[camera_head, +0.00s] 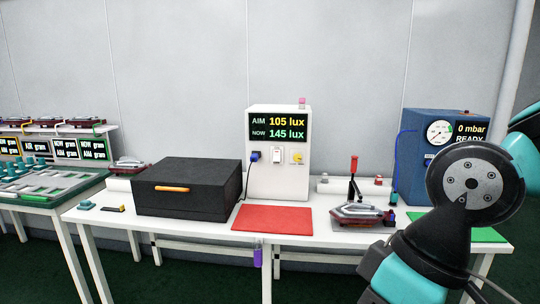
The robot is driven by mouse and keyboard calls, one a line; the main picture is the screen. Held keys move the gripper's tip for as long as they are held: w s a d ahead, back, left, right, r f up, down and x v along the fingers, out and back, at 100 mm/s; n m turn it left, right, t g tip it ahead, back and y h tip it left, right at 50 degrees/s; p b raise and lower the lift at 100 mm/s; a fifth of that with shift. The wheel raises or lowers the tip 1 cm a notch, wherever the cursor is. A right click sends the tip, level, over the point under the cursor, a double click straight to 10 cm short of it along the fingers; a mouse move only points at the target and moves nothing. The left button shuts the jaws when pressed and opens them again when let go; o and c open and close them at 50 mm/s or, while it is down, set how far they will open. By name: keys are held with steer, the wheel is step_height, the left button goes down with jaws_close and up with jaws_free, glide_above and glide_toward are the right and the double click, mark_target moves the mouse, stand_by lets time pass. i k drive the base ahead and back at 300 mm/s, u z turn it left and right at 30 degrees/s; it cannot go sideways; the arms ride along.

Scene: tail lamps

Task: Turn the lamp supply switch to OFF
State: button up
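A white lamp supply box (277,185) stands at the back of the white table. Its screen (278,127) reads AIM 105 lux and NOW 145 lux. A white switch (276,156) is on its front below the screen. The switch is too small to tell its position. A yellow knob (297,158) is right of the switch, and a dark blue plug (254,156) with a cable is left of it. My arm shows at the right in front of the table. My gripper is out of view.
A black box (187,192) with an orange handle stands left of the supply. A red mat (272,218) lies in front of it. A lamp (357,211) sits by a red-handled clamp (354,167). A blue pressure unit (421,130) stands right, partly behind my arm.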

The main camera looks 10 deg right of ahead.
mark_target(277, 153)
steer(key=z, duration=0.05)
steer(key=k, duration=0.45)
steer(key=u, duration=1)
steer(key=i, duration=0.8)
steer(key=u, duration=0.45)
steer(key=i, duration=1.55)
steer(key=z, duration=1.3)
steer(key=i, duration=0.6)
steer(key=z, duration=0.65)
